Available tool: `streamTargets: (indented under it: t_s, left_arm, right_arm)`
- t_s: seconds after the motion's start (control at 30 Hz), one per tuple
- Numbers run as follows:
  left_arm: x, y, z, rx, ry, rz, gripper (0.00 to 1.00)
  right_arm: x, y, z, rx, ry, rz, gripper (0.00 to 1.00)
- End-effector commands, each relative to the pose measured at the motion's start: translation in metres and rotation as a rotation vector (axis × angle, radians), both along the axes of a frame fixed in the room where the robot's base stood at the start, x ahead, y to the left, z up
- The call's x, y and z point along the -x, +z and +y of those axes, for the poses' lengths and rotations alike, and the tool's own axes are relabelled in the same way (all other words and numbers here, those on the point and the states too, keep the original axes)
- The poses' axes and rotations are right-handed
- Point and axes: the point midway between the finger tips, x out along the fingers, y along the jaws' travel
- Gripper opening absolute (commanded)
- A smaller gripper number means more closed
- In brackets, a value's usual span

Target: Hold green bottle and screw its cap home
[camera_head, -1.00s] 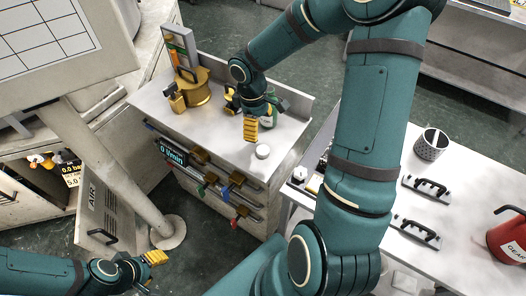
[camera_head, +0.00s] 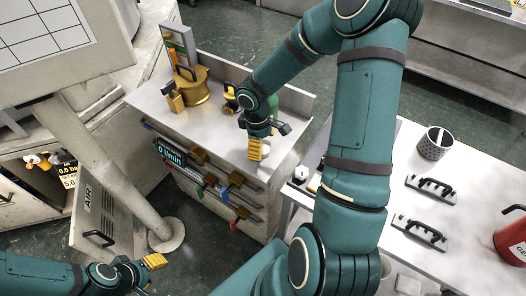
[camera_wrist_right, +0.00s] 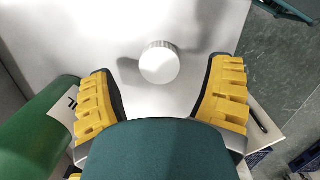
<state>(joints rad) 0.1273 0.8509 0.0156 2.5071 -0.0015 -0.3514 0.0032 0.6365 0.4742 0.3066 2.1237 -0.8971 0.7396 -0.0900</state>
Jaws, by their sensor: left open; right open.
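The white round cap (camera_wrist_right: 160,62) lies on the pale cabinet top, ahead of and between the open fingers of my right gripper (camera_wrist_right: 165,95) in the right wrist view. The fingers are apart from it. The green bottle (camera_wrist_right: 40,125) is at the left edge of that view, outside the fingers and partly cut off. In the head view the bottle (camera_head: 273,102) is mostly hidden behind my right wrist, and my right gripper (camera_head: 255,149) largely covers the cap. My left gripper (camera_head: 152,262) is open and empty at the lower left, well away from both.
A brass pot-like vessel (camera_head: 196,86) stands at the back left of the cabinet top (camera_head: 222,130). Valves with coloured handles line the cabinet front. The right table (camera_head: 450,200) holds a perforated cup (camera_head: 435,142), black-handled plates and a red can (camera_head: 512,238).

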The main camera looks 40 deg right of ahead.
Motion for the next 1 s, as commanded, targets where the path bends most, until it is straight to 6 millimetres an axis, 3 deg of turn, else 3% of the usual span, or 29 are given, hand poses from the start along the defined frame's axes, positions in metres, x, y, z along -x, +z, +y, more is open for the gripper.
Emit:
streamTargets:
  t_s: [0.03, 0.2, 0.57, 0.6, 0.73, 1.0]
  left_arm:
    - [-0.001, -0.005, 0.000, 0.000, 0.001, -0.002, 0.47]
    - [-0.002, -0.009, 0.000, 0.000, 0.001, -0.004, 0.47]
    - [-0.002, -0.008, 0.000, 0.000, 0.001, -0.004, 0.47]
    - [-0.002, -0.008, 0.000, 0.000, 0.001, -0.004, 0.47]
    - [-0.002, -0.008, 0.000, 0.000, 0.001, -0.004, 0.47]
    - [-0.002, -0.008, 0.000, 0.000, 0.001, -0.004, 0.47]
  right_arm:
    - [0.001, -0.010, 0.000, -0.001, 0.001, 0.003, 0.79]
    - [0.003, -0.024, -0.001, 0.000, 0.001, 0.000, 0.79]
    - [0.003, -0.024, -0.001, 0.001, 0.000, 0.000, 0.79]
    - [0.003, -0.024, -0.001, 0.001, 0.000, 0.000, 0.73]
    - [0.003, -0.024, -0.001, 0.001, 0.000, 0.000, 0.27]
    - [0.003, -0.024, -0.001, 0.001, 0.000, 0.000, 0.25]
